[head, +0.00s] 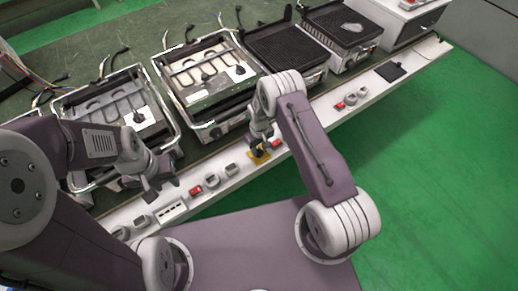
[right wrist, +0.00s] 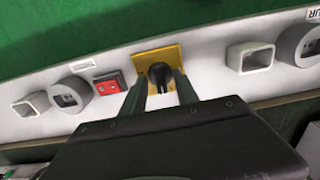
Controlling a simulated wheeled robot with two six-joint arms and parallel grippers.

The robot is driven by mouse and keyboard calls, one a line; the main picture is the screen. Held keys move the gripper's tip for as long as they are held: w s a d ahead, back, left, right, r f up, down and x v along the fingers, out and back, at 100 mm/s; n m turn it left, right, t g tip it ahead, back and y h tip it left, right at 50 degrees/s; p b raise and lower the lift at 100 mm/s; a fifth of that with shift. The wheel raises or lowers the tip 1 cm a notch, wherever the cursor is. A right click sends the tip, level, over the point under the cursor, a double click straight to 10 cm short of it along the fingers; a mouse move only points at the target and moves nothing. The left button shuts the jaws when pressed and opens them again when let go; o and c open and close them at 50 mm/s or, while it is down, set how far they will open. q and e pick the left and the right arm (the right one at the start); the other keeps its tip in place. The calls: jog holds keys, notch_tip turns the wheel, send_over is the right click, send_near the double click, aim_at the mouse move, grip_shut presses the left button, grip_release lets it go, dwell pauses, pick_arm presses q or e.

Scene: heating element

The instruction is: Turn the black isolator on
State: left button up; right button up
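The black isolator (right wrist: 160,74) is a dark knob on a yellow square plate (right wrist: 146,57), set in the white front rail. In the head view the isolator's yellow plate (head: 260,158) shows below my right gripper (head: 257,147), partly covered by it. In the right wrist view my right gripper (right wrist: 160,80) has its two dark fingers apart, one on each side of the knob. The fingers look open, with a little room beside the knob; contact is hard to tell. My left gripper (head: 163,189) is open and empty above the rail at the left.
A red switch (right wrist: 109,82) and grey round sockets (right wrist: 69,95) sit beside the isolator on the rail (head: 325,108). Several grills, such as one with a black plate (head: 285,47), stand behind the rail with loose cables. The green floor at the right is clear.

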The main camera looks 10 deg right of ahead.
jog(key=shift+f, duration=0.25)
jog(key=shift+c, duration=0.6)
grip_shut()
